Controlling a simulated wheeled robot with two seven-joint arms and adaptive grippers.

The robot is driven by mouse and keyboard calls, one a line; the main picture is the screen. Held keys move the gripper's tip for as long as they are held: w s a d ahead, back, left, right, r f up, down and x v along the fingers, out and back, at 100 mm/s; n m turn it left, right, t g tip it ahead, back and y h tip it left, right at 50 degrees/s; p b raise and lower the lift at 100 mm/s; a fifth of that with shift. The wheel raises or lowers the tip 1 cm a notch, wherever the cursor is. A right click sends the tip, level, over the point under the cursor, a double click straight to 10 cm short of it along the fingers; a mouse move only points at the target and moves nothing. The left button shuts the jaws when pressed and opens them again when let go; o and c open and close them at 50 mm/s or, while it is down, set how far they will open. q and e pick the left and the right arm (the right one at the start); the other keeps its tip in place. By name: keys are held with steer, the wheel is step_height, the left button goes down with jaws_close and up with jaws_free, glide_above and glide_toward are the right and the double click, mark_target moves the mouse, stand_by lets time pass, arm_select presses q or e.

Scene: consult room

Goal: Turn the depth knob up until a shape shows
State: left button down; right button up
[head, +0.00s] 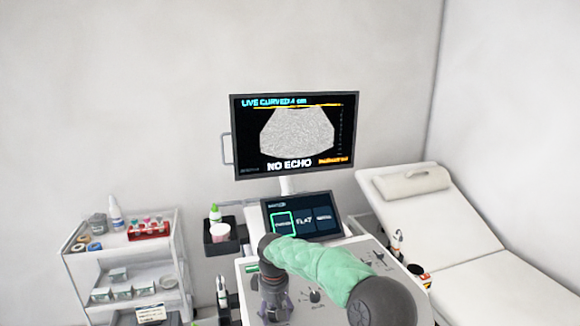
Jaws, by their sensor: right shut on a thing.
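The ultrasound monitor (295,136) reads "LIVE CURVED 4 cm" at the top and "NO ECHO" at the bottom. Its fan-shaped picture is even grey speckle with no distinct shape. Below it, the touch screen (302,217) has several tiles, the left one outlined in green, the middle one reading "FLAT". My right gripper (275,308) points down at the left part of the control panel (338,262), shut on what seems to be the depth knob, which the fingers hide. Another small knob (315,296) stands just right of the gripper. My left gripper is out of view.
A white cart (125,262) with bottles and a red rack stands at the left. A black holder (220,245) with a white jar sits beside the console. An exam couch (455,230) with a pillow is at the right. My right forearm covers part of the panel.

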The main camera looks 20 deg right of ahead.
steer(key=shift+s+f, duration=0.3)
steer(key=shift+f, duration=0.4)
steer(key=m, duration=0.5)
steer(key=shift+c, duration=0.9)
steer(key=shift+o, duration=0.6)
steer(key=m, duration=0.4)
steer(key=shift+o, duration=1.4)
steer(key=shift+r, duration=0.1)
steer(key=shift+w+r, duration=0.2)
steer(key=shift+r, duration=1.2)
